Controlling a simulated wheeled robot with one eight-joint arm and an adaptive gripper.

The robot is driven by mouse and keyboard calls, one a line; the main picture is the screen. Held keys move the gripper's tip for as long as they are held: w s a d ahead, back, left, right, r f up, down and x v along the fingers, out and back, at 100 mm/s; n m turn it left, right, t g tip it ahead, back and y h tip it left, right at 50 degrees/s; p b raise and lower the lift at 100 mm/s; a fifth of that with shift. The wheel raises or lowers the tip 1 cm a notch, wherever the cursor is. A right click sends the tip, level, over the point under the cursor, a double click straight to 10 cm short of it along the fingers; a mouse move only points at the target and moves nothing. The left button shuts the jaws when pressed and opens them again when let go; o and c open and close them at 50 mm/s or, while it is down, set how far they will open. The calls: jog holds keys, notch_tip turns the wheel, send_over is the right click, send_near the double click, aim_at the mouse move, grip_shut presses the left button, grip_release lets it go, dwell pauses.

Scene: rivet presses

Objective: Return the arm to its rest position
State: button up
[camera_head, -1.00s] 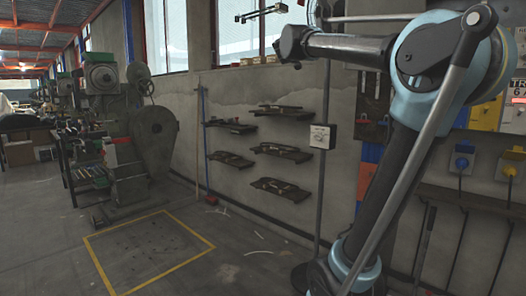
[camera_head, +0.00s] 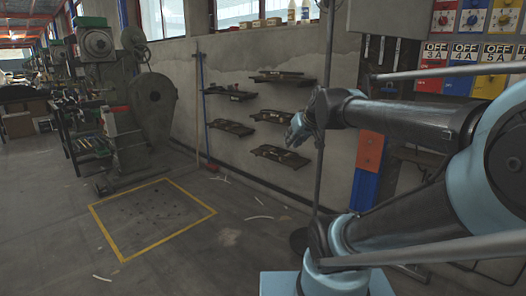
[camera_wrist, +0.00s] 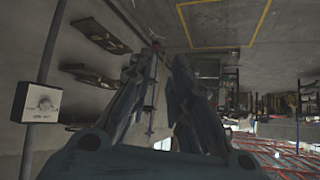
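My arm (camera_head: 415,120) crosses the right side of the head view, with its blue and dark links bent at the right edge. My gripper (camera_head: 293,134) is at the arm's left end, in front of the wall and beside the wall shelves. In the wrist view, my gripper (camera_wrist: 164,55) shows two dark fingers with a narrow gap between their tips. The gap holds nothing, and the fingers touch no object that I can see.
Dark wall shelves (camera_head: 282,155) lie behind my gripper. A thin grey pole (camera_head: 327,60) stands close by. The wrist view shows a white switch box (camera_wrist: 37,101). A machine (camera_head: 118,100) stands left. The yellow-framed floor (camera_head: 150,215) is clear. Control panels (camera_head: 480,50) are right.

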jog(key=s+d+f+m+g+h, duration=0.1)
jog(key=s+d+f+g, duration=0.2)
jog(key=s+f, duration=0.6)
jog(key=s+d+f+m+g+h, duration=0.2)
jog(key=s+d+f, duration=0.3)
jog(key=s+f, duration=0.5)
jog(key=shift+d+f+g, duration=0.15)
jog(key=shift+f+g, duration=0.05)
jog(key=shift+g, duration=0.7)
